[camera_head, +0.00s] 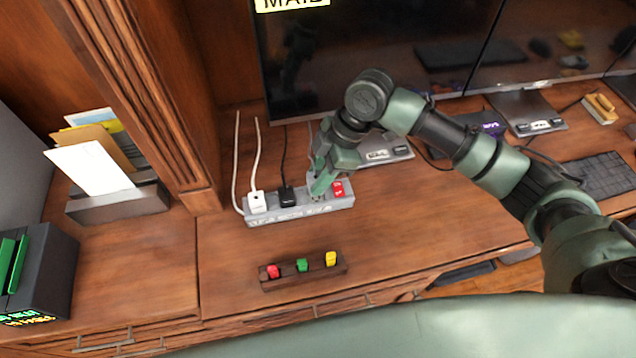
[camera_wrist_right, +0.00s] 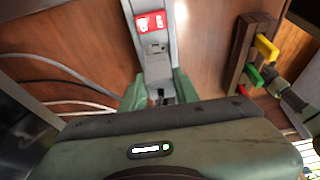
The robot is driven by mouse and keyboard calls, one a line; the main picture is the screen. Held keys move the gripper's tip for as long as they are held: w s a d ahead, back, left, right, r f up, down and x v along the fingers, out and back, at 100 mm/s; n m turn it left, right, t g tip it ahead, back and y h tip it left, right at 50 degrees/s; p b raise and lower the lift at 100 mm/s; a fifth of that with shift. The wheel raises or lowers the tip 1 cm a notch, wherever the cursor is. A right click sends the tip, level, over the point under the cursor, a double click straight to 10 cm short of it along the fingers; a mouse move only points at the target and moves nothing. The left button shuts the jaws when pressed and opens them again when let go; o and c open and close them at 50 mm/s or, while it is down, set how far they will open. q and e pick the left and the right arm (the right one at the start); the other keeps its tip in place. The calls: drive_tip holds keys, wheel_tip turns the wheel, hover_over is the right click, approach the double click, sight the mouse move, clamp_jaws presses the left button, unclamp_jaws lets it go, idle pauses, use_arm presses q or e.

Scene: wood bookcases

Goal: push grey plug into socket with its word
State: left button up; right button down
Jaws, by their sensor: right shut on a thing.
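A grey power strip (camera_head: 290,214) lies on the wooden desk, with small lettering along its front that I cannot read. A white plug (camera_head: 257,202) and a black plug (camera_head: 287,197) stand in its left part. My right gripper (camera_head: 319,188) is over the strip, right of the black plug, with its fingertips down at the strip's top. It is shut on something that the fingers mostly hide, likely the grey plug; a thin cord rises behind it. In the wrist view the right gripper (camera_wrist_right: 161,90) straddles the strip (camera_wrist_right: 160,70). How deep the plug sits is hidden.
A red switch (camera_head: 338,188) is at the strip's right end. A wooden holder (camera_head: 305,283) with red, green and yellow pieces lies in front. A monitor (camera_head: 380,50) stands behind, and a bookcase post (camera_head: 150,100) rises at left. The desk between strip and holder is clear.

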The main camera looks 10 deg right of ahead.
drive_tip(key=shift+f, duration=1.65)
drive_tip(key=c, duration=1.1)
unclamp_jaws()
drive_tip(key=shift+f, duration=0.1)
drive_tip(key=shift+o, duration=0.2)
drive_tip(key=v, duration=1.2)
